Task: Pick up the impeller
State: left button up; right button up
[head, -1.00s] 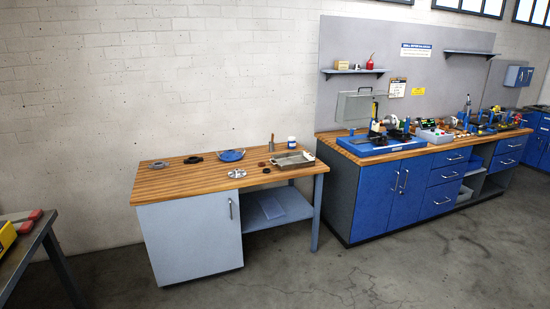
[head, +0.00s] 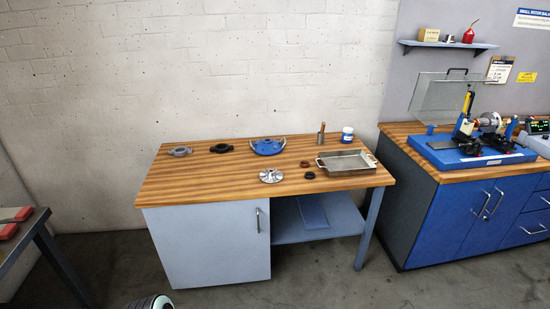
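The impeller appears to be the silver, finned round part (head: 271,176) lying near the front middle of the wooden-topped bench (head: 200,185). It sits apart from the other parts, with clear wood around it. Neither of my grippers shows in the head view. A rounded white and dark piece at the bottom edge seems to be part of my own arm.
A blue round part (head: 268,146), dark ring (head: 221,148), grey ring (head: 180,151), small rings (head: 309,175), metal tray (head: 345,162) and white-blue jar (head: 347,134) are on the bench. A blue balancing machine (head: 470,150) stands right. The bench's left front is clear.

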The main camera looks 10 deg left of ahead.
aim_at(269, 176)
jog(key=i+l+u, duration=0.1)
jog(key=i+u, duration=0.25)
jog(key=i+l+u, duration=0.15)
jog(key=i+u, duration=0.15)
jog(key=i+l+u, duration=0.35)
jog(key=i+j, duration=0.05)
